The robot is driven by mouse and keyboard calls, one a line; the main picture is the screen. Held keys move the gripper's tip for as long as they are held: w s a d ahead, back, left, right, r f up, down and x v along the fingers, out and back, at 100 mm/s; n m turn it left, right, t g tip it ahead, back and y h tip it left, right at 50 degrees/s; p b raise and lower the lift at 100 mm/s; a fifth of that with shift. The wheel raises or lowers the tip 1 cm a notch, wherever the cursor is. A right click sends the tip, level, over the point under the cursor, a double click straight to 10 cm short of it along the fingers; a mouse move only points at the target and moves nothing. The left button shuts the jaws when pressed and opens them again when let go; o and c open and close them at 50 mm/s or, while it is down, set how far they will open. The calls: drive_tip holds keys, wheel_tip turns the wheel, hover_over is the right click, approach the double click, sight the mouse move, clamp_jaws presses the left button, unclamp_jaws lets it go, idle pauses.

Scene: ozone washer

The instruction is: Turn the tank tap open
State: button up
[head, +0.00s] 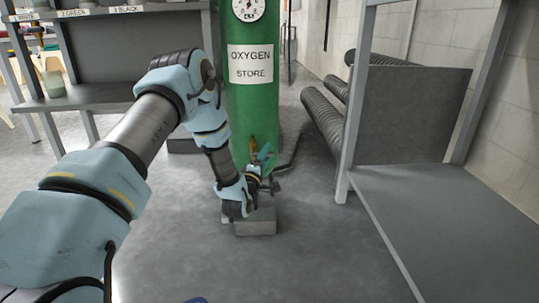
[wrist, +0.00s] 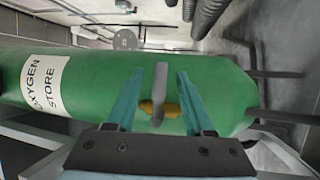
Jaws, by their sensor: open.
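The green tank (head: 262,95) stands upright with an "OXYGEN STORE" label and a dial on its front. It fills the middle of the wrist view (wrist: 90,85), where it appears on its side. The tank tap, low on the tank, shows a brass body (wrist: 171,108) and a grey lever (wrist: 159,82). The brass part also shows in the head view (head: 253,144). My gripper (wrist: 160,72) is open, with one teal finger on each side of the lever in the wrist view. I cannot tell whether either finger touches it. In the head view my gripper (head: 262,156) is at the tank's lower front.
A grey block (head: 256,222) sits on the floor below my gripper. Shelving with colour labels (head: 100,10) stands at left. A grey bench (head: 440,200) and ribbed hoses (head: 325,125) are at right. A dark pipe (head: 290,165) runs beside the tank.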

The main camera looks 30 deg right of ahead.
drive_tip(key=b+x, duration=0.1)
drive_tip(key=x, duration=0.2)
drive_tip(key=shift+w+d+r, duration=0.1)
drive_tip(key=shift+w+d, duration=0.05)
clamp_jaws()
idle(0.4)
idle(1.0)
